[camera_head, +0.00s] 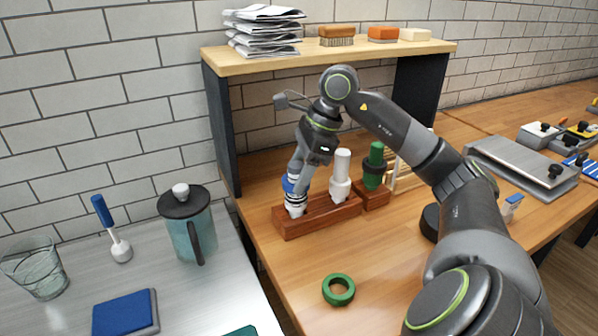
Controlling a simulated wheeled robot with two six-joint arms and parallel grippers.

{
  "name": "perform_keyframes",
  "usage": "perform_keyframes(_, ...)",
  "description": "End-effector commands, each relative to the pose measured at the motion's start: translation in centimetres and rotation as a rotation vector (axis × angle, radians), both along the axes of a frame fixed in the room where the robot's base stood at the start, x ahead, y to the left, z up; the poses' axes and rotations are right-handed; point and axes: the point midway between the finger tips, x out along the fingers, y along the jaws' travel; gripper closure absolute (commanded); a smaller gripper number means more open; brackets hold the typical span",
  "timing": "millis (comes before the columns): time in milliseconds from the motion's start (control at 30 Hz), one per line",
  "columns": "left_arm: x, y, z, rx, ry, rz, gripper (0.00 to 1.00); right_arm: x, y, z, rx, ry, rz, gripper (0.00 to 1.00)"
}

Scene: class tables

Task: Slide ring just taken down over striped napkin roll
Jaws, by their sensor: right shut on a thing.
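The striped napkin roll (294,203), blue and white, stands upright at the left end of a reddish wooden stand (320,218). My right gripper (292,187) reaches down at the roll's upper part and hides much of it. The gripper is shut on the ring, which is mostly hidden. A blue patch shows at the fingertips; I cannot tell whether it is ring or stripe, nor how far around the roll the ring sits. My left gripper is not in view.
A white roll (342,165) shares the stand; a green roll (376,155) with a dark ring stands close by. A loose green ring (328,293) lies in front. A shelf (320,52) spans above. A teal jug (190,232) stands left. The wood front is clear around the green ring.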

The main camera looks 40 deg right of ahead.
Motion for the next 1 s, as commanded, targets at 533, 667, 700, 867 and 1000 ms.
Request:
perform_keyframes(533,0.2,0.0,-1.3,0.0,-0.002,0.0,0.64,0.0,0.0,-1.5,0.0,0.0,0.0,0.71)
perform_keyframes(667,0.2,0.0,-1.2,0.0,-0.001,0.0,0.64,0.0,0.0,-1.5,0.0,0.0,0.0,0.41)
perform_keyframes(700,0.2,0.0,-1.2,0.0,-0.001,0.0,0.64,0.0,0.0,-1.5,0.0,0.0,0.0,0.36)
perform_keyframes(867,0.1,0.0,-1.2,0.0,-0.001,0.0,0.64,0.0,0.0,-1.5,0.0,0.0,0.0,0.24)
perform_keyframes(1000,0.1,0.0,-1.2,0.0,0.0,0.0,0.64,0.0,0.0,-1.5,0.0,0.0,0.0,0.24)
